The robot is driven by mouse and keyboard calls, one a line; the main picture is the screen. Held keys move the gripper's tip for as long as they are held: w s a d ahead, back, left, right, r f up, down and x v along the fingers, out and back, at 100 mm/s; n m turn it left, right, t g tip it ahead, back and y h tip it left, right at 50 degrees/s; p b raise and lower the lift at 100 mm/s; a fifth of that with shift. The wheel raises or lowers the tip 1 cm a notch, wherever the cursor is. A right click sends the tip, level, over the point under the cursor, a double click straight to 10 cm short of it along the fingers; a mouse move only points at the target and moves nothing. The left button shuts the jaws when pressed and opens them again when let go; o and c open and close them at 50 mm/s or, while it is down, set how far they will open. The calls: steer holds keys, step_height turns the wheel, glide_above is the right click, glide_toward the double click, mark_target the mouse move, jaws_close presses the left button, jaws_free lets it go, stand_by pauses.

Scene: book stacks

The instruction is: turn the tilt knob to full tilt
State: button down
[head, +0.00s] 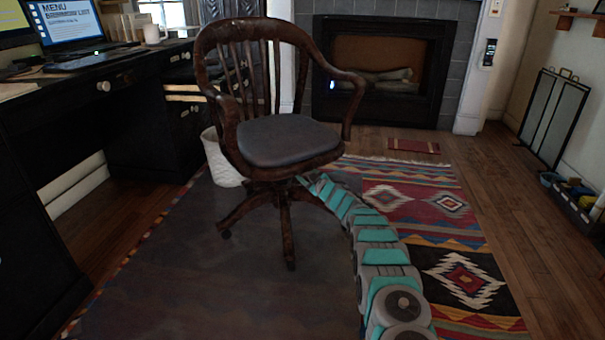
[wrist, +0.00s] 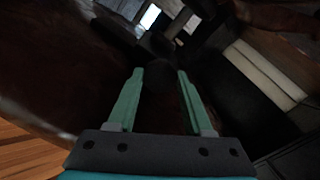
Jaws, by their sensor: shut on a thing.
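A dark wooden swivel chair (head: 285,139) with a grey seat pad stands upright on the floor mat in the head view. My teal and grey arm reaches from the lower right to under its seat. My gripper is hidden there in the head view. In the wrist view, the two green fingers of my gripper (wrist: 160,75) point up under the dark underside of the chair. They are shut on a dark, rounded piece, the tilt knob (wrist: 158,70), between the fingertips. The picture is dim, and the knob's turn angle cannot be read.
A black desk (head: 140,115) with screens and a mug runs along the left. A white waste bin (head: 217,158) stands behind the chair. A fireplace (head: 383,70) is at the back. A patterned rug (head: 440,205) and bare wood floor lie open to the right.

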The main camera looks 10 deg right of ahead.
steer(key=shift+c, duration=1.5)
jaws_free()
